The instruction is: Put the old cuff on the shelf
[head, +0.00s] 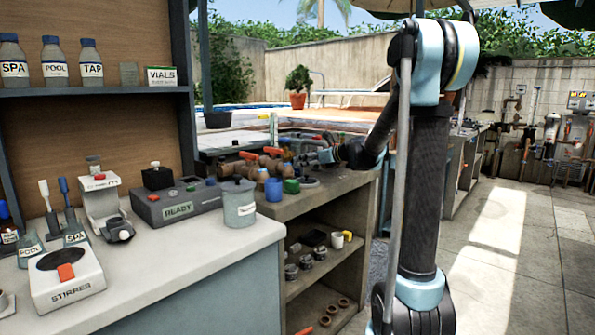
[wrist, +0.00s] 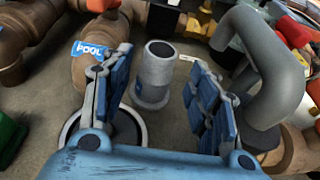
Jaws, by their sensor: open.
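In the wrist view a grey stepped sleeve (wrist: 157,75) with a wider foot stands upright between my fingers; it looks like the old cuff, though no label confirms this. My gripper (wrist: 165,85) is open around it, with a blue-padded finger on each side and a gap to each. In the head view my gripper (head: 314,158) is over the cluttered pit bench (head: 320,197); the sleeve cannot be picked out there. The shelf (head: 335,260) under this bench holds several grey rings, a dark box and a yellow-and-white mug. Brown rings lie on the lower level.
In the wrist view a brown pipe with a POOL tag (wrist: 92,49) stands left, a grey bent pipe (wrist: 262,75) right. A dark-centred ring (wrist: 72,128) is partly behind my left finger. In the head view a grey canister (head: 239,205) stands on the near counter (head: 185,255).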

